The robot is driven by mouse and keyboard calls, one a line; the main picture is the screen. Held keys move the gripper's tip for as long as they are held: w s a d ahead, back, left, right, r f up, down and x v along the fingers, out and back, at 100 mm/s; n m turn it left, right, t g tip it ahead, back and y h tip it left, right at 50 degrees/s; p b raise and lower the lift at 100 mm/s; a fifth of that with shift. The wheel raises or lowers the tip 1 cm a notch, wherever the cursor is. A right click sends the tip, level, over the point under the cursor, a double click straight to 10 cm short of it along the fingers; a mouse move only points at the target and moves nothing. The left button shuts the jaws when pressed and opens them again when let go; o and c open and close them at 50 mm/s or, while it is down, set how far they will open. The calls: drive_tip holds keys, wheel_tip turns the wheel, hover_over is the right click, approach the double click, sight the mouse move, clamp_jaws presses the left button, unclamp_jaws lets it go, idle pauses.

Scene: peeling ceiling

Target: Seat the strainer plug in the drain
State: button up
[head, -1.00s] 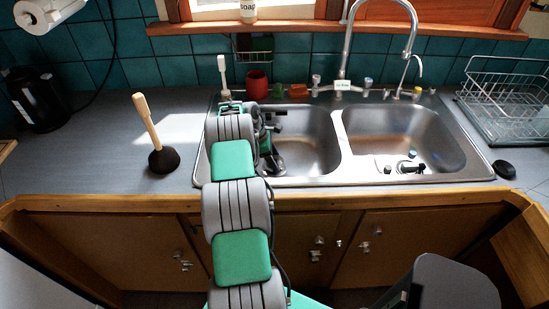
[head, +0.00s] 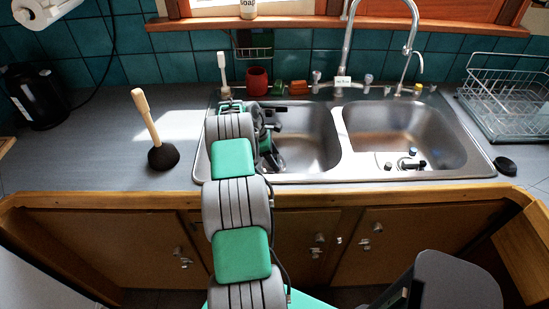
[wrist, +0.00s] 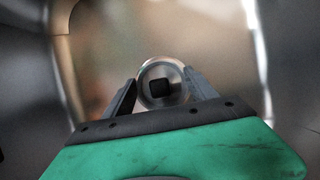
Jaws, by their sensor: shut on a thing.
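The strainer plug (wrist: 147,94) shows in the wrist view as a round, shiny metal piece with a dark square knob at its middle. My gripper (wrist: 161,80) has one finger at each side of it and is shut on it. In the head view my gripper (head: 274,158) reaches down into the left basin (head: 310,145), near its left side. My arm hides part of that basin. The plug cannot be made out in the head view, and I cannot tell from the blurred wrist view whether it touches the basin floor or a drain.
The right basin (head: 385,130) holds small dark, white and blue items (head: 408,162) near its front. A plunger (head: 160,155) stands on the counter at left. A red cup (head: 257,80), a tall faucet (head: 345,45) and a dish rack (head: 505,100) stand behind and right.

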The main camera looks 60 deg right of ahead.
drive_tip(key=shift+f, duration=0.3)
drive_tip(key=o, duration=1.6)
drive_tip(key=b+v, duration=0.1)
drive_tip(key=v, duration=0.6)
drive_tip(key=shift+w+r, duration=0.1)
drive_tip(key=shift+r, duration=0.2)
wheel_tip(320, 180, up, 4)
drive_tip(key=p, duration=0.5)
drive_tip(key=shift+a, duration=0.1)
drive_tip(key=shift+w+r, duration=0.1)
